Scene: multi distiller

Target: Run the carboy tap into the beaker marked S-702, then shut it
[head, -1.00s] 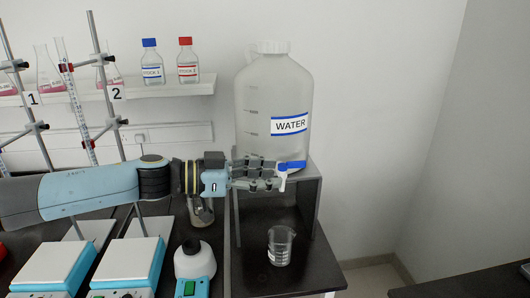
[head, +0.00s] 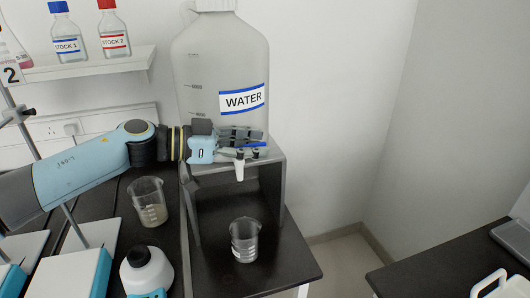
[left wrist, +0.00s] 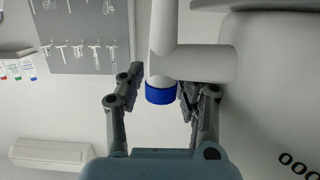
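The carboy (head: 222,62) labelled WATER stands on a grey stand. Its tap (head: 239,170) has a white spout pointing down and a blue part, partly hidden by my left fingers. My left gripper (head: 245,137) is at the tap. In the left wrist view its fingers (left wrist: 160,92) stand apart on either side of the white tap body (left wrist: 163,40) and blue end (left wrist: 161,94), with a gap at the left finger. A clear beaker (head: 245,240) stands below the tap; its label is too small to read. No water stream shows. My right gripper is out of view.
Another beaker (head: 149,203) with some contents stands on the dark bench, left of the stand (head: 273,190). Stock bottles (head: 67,35) stand on the shelf (head: 90,66). A second table (head: 455,262) is at right.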

